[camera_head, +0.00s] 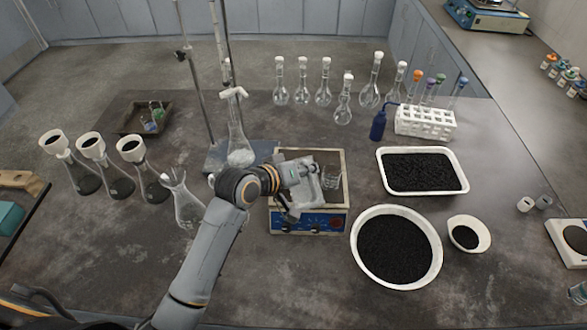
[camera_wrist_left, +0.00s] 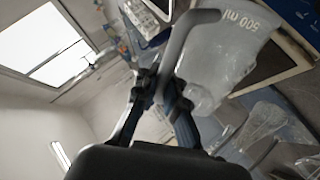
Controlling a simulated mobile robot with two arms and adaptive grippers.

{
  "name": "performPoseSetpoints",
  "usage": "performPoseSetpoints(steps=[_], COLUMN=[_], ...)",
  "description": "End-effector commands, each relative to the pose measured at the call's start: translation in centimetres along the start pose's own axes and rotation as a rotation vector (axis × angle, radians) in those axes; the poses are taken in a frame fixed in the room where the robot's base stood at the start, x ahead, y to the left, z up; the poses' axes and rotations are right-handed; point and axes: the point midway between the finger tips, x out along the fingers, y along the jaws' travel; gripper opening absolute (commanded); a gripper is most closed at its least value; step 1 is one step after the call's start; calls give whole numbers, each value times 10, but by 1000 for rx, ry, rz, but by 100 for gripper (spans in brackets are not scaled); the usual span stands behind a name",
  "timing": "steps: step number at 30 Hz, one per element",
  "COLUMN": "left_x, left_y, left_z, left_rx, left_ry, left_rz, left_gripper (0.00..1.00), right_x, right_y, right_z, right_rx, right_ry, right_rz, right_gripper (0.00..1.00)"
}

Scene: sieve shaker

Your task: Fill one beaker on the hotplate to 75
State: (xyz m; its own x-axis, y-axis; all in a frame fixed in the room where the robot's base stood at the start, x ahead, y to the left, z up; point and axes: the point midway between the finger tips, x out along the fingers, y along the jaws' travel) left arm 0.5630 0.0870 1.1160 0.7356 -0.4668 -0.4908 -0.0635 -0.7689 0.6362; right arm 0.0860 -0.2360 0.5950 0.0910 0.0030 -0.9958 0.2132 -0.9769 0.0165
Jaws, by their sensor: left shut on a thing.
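The hotplate (camera_head: 309,222) is a beige box with a blue front panel and knobs, in the middle of the table in the head view. A clear glass beaker (camera_head: 331,179) stands on its top, partly hidden by a translucent jug (camera_head: 305,180). My left gripper (camera_head: 290,207) is over the hotplate, shut on the jug's handle. In the left wrist view the jug (camera_wrist_left: 221,52), marked 500 ml, has its grey handle between the fingers of my left gripper (camera_wrist_left: 166,88). The jug appears tilted above the hotplate; its liquid level cannot be told. My right gripper is not in view.
A flask on a stand (camera_head: 240,150) rises behind my arm. A conical flask (camera_head: 187,205) stands left. A white tray (camera_head: 461,186) and a white bowl (camera_head: 434,270) of black grains lie right. Several round flasks and a white tube rack (camera_head: 425,124) stand behind.

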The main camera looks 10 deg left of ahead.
Motion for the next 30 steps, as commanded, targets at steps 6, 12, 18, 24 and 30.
performPoseSetpoints(steps=[6,12,18,24,30], left_x=[0,0,-1,-1,-1], left_y=[1,1,1,1,2], left_z=[-2,-4,-5,-6,-7], left_rx=[-8,-17,-25,-32,-40], left_ry=[-5,-11,-17,-23,-30], left_rz=[2,2,2,2,1], left_gripper=[0,0,0,0,0], right_x=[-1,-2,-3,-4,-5], right_y=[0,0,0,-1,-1], right_z=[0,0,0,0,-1], right_rx=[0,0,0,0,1], right_ry=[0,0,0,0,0], right_rz=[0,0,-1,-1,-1], right_gripper=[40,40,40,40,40])
